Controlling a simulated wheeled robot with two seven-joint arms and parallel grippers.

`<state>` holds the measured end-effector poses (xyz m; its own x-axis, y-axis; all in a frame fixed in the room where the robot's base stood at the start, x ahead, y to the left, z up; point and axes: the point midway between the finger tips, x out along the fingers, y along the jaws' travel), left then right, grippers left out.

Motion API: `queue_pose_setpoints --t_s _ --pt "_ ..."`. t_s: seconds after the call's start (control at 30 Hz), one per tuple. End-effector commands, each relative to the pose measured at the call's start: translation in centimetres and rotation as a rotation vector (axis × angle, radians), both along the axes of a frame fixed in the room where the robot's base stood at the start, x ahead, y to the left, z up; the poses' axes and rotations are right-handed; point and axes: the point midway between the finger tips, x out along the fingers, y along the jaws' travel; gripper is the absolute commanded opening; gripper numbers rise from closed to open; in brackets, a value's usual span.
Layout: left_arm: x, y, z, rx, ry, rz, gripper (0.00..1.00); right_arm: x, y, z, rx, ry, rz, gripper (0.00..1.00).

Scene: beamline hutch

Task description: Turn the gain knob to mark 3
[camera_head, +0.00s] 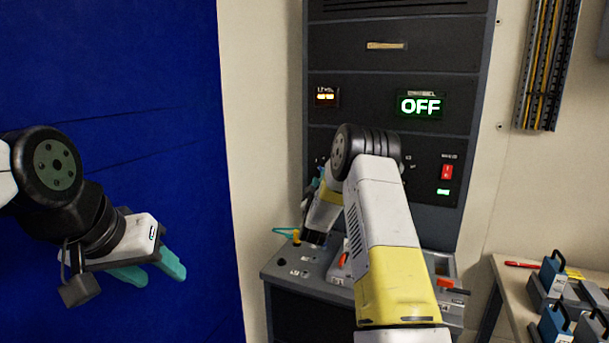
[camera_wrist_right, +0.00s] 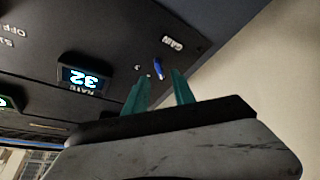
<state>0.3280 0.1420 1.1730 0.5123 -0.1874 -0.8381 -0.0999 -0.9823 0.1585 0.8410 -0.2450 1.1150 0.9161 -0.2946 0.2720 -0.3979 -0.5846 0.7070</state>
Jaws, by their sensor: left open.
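The gain knob (camera_wrist_right: 158,68) is blue and shows in the right wrist view below a "GAIN" label (camera_wrist_right: 173,43) that appears upside down. Small pale marks (camera_wrist_right: 137,68) lie beside the knob on the dark panel; their numbers are too small to read. My right gripper (camera_wrist_right: 160,76) is open, its teal fingers apart on either side of the line to the knob, with the tips just short of it or near it; I cannot tell if they touch. In the head view my right arm hides the knob. My left gripper (camera_head: 155,272) is open and empty in front of the blue curtain.
The dark rack (camera_head: 405,45) carries a green "OFF" display (camera_head: 420,105), a level display (camera_head: 325,96) and a red switch (camera_head: 447,172). A rate display (camera_wrist_right: 83,76) reads 32. A control desk (camera_head: 280,272) juts out below.

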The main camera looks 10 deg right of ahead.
Motion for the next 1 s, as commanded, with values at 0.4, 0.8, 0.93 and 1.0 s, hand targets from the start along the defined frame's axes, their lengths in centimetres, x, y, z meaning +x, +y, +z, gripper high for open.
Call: queue_pose_setpoints --t_s 0.4,0.8,0.93,1.0 --pt "0.0 0.0 0.0 0.000 0.000 0.000 0.48 3.9 -1.2 1.2 0.001 0.000 0.002 0.31" --pt "0.0 0.0 0.0 0.000 -0.001 0.000 0.48 4.0 -1.2 1.2 0.001 0.001 0.002 0.00" --pt "0.0 0.0 0.0 0.000 -0.001 0.000 0.48 4.0 -1.2 1.2 0.001 0.001 0.002 0.00" --pt "0.0 0.0 0.0 0.000 -0.001 0.000 0.48 4.0 -1.2 1.2 0.001 0.001 0.002 0.00"
